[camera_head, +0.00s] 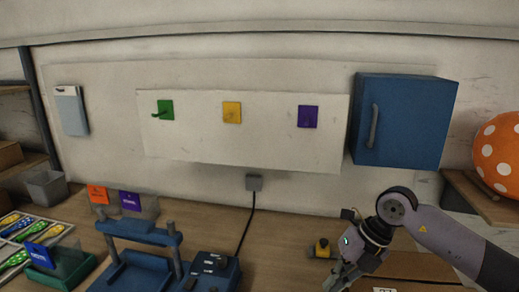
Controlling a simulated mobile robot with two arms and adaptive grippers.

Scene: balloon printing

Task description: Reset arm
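My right arm comes in from the right edge, low in the head view. Its gripper (338,284) points down and left above the front right of the table, partly cut off by the bottom edge. I cannot tell whether its fingers are open or shut, and no held thing is clear to see. My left arm and gripper are not in view.
A blue cabinet (420,120) hangs above. Bare table (285,235) lies between.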

